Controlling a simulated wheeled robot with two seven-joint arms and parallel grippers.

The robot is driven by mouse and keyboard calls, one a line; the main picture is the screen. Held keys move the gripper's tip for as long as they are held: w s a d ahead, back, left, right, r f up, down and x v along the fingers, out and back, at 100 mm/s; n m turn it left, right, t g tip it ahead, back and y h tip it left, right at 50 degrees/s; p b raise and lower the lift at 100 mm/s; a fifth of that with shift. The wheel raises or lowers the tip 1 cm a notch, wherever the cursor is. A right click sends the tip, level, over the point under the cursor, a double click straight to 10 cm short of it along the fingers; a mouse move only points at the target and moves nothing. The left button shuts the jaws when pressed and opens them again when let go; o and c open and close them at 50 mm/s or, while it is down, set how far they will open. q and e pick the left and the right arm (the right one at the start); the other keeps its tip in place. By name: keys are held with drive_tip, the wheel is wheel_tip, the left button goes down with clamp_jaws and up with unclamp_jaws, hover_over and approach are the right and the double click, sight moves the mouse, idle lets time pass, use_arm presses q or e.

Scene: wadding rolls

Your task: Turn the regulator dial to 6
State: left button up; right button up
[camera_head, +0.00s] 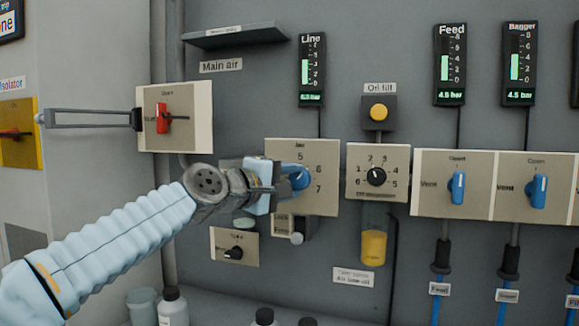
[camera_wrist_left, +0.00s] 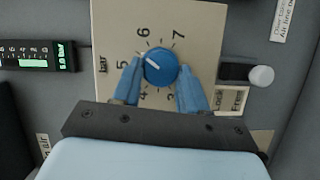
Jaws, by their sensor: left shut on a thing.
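The regulator dial is a blue round knob with a white pointer line on a beige plate (camera_head: 322,205) marked in bar. In the left wrist view the knob (camera_wrist_left: 161,67) sits between my blue fingertips, and the plate (camera_wrist_left: 107,22) is turned sideways. The pointer lies between 5 and 6, looking nearer 5. My left gripper (camera_head: 284,183) is shut on the knob, one finger on each side. In the head view the gripper hides most of the dial; 5, 6 and 7 show. My right gripper is in neither view.
The Line gauge (camera_head: 312,70) is above the dial; its digits are too small to read surely. A smaller black dial (camera_head: 376,177) and a yellow button (camera_head: 378,112) are to the right. A red-handled valve (camera_head: 162,118) is at left, and a lock slider (camera_wrist_left: 240,73) adjoins the plate.

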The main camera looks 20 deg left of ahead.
use_arm(q)
drive_tip(key=m+p, duration=0.1)
drive_tip(key=p, duration=0.1)
drive_tip(key=m+g+p, duration=0.1)
drive_tip(key=m+p, duration=0.1)
drive_tip(key=shift+d+r+y, duration=0.1)
drive_tip(key=shift+r+y, duration=0.25)
drive_tip(key=shift+y, duration=0.05)
drive_tip(key=shift+f+m+p, duration=0.15)
drive_tip(key=shift+m+p, duration=0.25)
drive_tip(key=shift+p, duration=0.3)
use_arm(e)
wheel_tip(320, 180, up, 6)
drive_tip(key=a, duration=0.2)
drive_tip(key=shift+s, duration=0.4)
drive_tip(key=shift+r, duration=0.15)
use_arm(q)
drive_tip(key=o, duration=1.1)
drive_tip(key=shift+c, duration=0.2)
drive_tip(key=b+v, duration=0.2)
drive_tip(key=v, duration=1.1)
drive_tip(key=shift+s+r+b, duration=0.35)
drive_tip(key=shift+s, duration=0.05)
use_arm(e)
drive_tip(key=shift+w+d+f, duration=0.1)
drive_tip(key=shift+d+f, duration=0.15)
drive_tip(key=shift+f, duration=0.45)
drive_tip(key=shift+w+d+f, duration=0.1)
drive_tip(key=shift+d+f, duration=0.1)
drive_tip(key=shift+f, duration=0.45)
